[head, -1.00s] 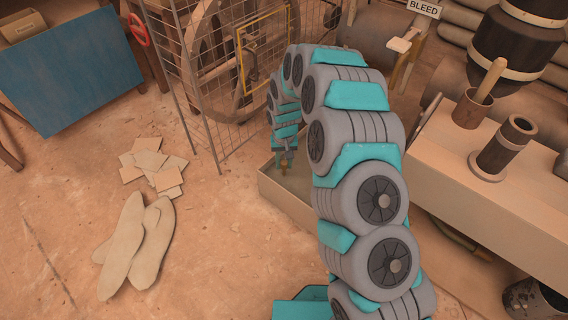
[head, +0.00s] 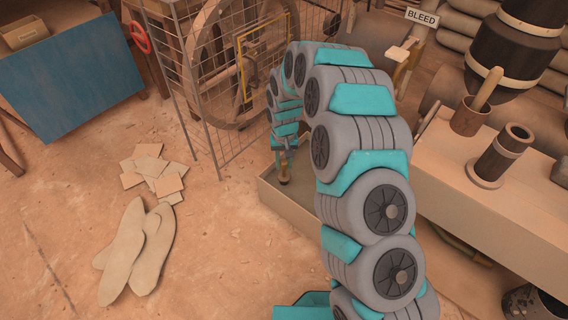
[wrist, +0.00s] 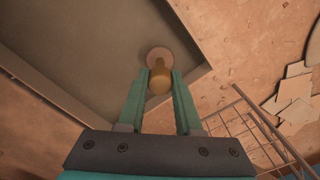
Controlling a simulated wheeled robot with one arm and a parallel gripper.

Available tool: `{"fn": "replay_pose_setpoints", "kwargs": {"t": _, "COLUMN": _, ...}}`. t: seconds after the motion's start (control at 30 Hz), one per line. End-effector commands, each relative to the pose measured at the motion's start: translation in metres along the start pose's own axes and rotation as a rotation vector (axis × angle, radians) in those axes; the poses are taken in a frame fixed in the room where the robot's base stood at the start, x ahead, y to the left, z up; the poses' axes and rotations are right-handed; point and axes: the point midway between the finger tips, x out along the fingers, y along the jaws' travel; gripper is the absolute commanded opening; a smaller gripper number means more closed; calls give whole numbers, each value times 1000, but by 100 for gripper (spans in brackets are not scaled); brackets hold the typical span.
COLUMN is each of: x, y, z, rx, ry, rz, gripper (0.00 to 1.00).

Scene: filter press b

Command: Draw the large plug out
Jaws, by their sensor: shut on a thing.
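My gripper (wrist: 159,76) points down over the shallow grey tray (wrist: 75,86), close to the tray's corner. Its two green fingers are shut on the large plug (wrist: 160,78), which is brass-brown with a wider, paler round part at its far end.
A wire mesh cage (head: 205,85) with a large wheel stands behind the tray. The bench (head: 500,205) with a dark pipe stub (head: 502,152) is at the right. Flat pale pieces (head: 135,245) lie on the floor at the left. The floor between is clear.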

Motion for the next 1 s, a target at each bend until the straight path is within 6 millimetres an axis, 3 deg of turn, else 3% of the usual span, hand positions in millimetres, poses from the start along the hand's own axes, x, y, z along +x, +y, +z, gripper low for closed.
{"fn": "replay_pose_setpoints", "kwargs": {"t": 0.57, "x": -9, "y": 0, "z": 0, "rx": 1, "ry": 1, "rz": -1, "gripper": 0}}
{"fn": "replay_pose_setpoints", "kwargs": {"t": 1.0, "x": -28, "y": 0, "z": 0, "rx": 1, "ry": 2, "rz": -1, "gripper": 0}}
